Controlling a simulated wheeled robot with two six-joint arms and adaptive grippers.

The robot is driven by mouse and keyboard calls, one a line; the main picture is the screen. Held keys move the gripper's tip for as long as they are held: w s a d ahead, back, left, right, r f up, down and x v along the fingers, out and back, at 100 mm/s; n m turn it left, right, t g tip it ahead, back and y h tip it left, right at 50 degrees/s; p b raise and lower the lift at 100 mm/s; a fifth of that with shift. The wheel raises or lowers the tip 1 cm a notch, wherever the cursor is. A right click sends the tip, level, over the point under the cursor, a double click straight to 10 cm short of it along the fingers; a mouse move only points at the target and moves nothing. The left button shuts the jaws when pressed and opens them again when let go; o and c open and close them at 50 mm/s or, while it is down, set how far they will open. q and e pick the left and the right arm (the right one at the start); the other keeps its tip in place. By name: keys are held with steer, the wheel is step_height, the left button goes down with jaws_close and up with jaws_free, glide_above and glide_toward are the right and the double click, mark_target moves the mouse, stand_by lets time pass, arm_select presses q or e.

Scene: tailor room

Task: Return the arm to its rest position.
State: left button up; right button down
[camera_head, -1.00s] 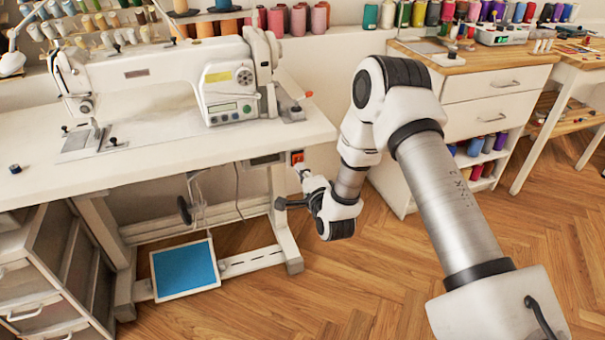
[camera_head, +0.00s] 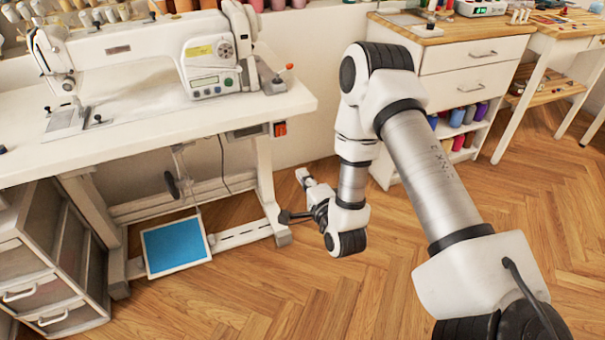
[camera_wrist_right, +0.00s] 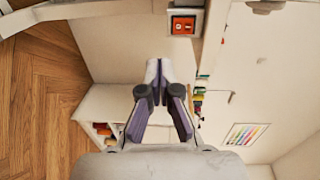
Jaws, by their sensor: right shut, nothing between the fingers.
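My right arm reaches down from the right side of the head view, bent at the elbow. Its gripper (camera_head: 287,216) hangs low beside the foot of the sewing table (camera_head: 60,160), above the wooden floor in the picture. In the right wrist view the gripper's fingertips (camera_wrist_right: 158,78) are together, with nothing between them. My left gripper does not show in either view.
The sewing machine (camera_head: 200,60) stands on the table, with a blue-topped pedal (camera_head: 175,245) beneath. A grey drawer unit (camera_head: 40,270) is at the left. A white cabinet (camera_head: 470,75) stands behind my arm. The floor (camera_head: 330,300) at front is clear.

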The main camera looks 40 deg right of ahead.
steer(key=s+a+f+n+g+y, duration=0.2)
steer(key=s+a+f+n+g, duration=0.25)
steer(key=f, duration=0.35)
steer(key=s+a+f+n+g+y, duration=0.2)
steer(key=s+a+f+n+g, duration=0.1)
steer(key=s+a+f, duration=0.4)
steer(key=s+f+n+g, duration=0.3)
steer(key=s+n+g, duration=0.25)
steer(key=s, duration=0.35)
steer(key=s+f+n+g, duration=0.3)
steer(key=s+n+g, duration=0.1)
steer(key=s+n, duration=0.4)
step_height(320, 180, up, 21)
steer(key=p, duration=2.1)
steer(key=shift+a+m+p, duration=0.3)
steer(key=shift+m, duration=0.1)
steer(key=shift+s+r, duration=0.1)
steer(key=shift+r, duration=0.05)
